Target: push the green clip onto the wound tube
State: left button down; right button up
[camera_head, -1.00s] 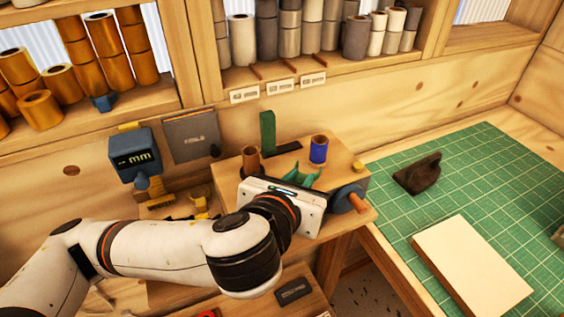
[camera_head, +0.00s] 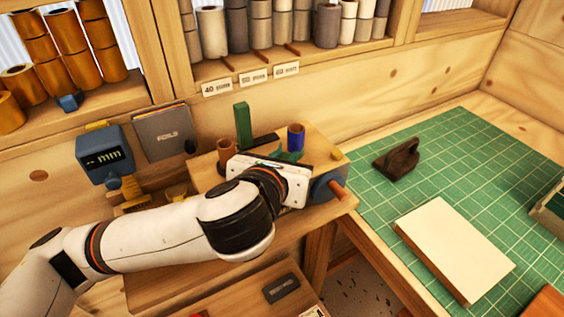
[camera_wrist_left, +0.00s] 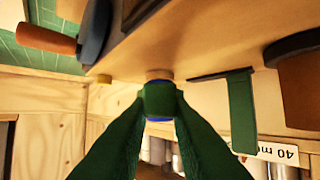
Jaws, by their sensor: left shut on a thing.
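The wound tube (camera_head: 296,137), blue with a brown core, stands upright on the wooden bench block. Its brown core end (camera_wrist_left: 159,74) shows in the left wrist view. My left gripper (camera_head: 287,157) reaches in from the left; its dark green fingers (camera_wrist_left: 160,104) close on the green clip (camera_wrist_left: 160,96). The clip is in front of the tube and covers most of it there, with slivers of blue at its edges. Whether the clip touches or surrounds the tube cannot be told. In the head view the gripper body largely hides the clip. My right gripper is not in view.
A green post (camera_head: 242,124) and a brown tube (camera_head: 227,152) stand left of the wound tube. A blue crank with an orange handle (camera_head: 327,187) and a yellow knob (camera_head: 337,155) are at the right. A green cutting mat (camera_head: 450,160) lies further right.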

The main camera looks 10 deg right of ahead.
aim_at(294, 140)
pick_arm(q)
jog(key=shift+w+d+p, duration=0.2)
jog(key=shift+w+d, duration=0.2)
jog(key=shift+w, duration=0.35)
jog(key=shift+w+d+p, duration=0.2)
jog(key=shift+w+d, duration=0.15)
jog(key=shift+w, duration=0.4)
jog(key=shift+w+d+p, duration=0.1)
jog(key=shift+w+p, duration=0.2)
jog(key=shift+p, duration=0.1)
dwell(0.3)
dwell(0.5)
jog(key=c, duration=1.2)
grip_release()
jog(key=shift+c, duration=0.2)
jog(key=b+v, duration=0.1)
jog(key=v, duration=1.1)
jog(key=shift+f, duration=0.1)
